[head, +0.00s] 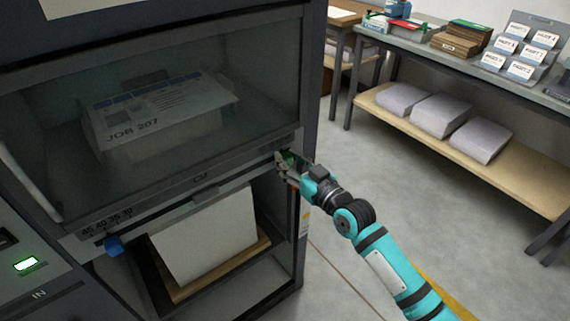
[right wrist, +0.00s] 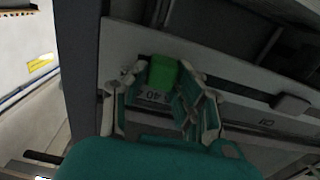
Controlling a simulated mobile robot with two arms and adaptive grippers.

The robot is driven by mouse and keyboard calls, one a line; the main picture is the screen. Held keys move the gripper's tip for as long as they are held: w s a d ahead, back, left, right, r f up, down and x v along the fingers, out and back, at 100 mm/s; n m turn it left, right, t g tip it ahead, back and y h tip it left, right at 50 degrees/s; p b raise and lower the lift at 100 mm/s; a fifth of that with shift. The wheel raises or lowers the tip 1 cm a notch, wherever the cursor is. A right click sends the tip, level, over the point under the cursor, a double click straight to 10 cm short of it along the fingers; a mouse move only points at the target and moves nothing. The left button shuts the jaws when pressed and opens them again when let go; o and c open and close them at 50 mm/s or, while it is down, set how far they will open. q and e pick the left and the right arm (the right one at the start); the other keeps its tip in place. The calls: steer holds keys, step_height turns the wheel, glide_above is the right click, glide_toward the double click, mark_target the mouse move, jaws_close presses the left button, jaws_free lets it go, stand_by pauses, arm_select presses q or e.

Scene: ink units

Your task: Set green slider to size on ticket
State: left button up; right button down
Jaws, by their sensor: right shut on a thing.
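The green slider (right wrist: 162,72) is a small green block on the rail across the machine front. My right gripper (right wrist: 163,85) is shut on it, with one finger on each side. A printed scale shows beside it, with "40" legible. In the head view the right gripper (head: 285,162) is at the right end of the rail, and only a sliver of the slider (head: 290,157) shows there. My left gripper is out of view.
A blue slider (head: 114,245) sits at the rail's left end below a numbered scale. A paper stack (head: 205,235) lies in the open bay underneath. A green lit panel (head: 26,264) is at lower left. A bench (head: 440,56) stands at right, with clear floor before it.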

steer(key=c, duration=1)
jaws_free()
steer(key=shift+s+a, duration=0.1)
steer(key=shift+c, duration=0.2)
steer(key=v, duration=1.2)
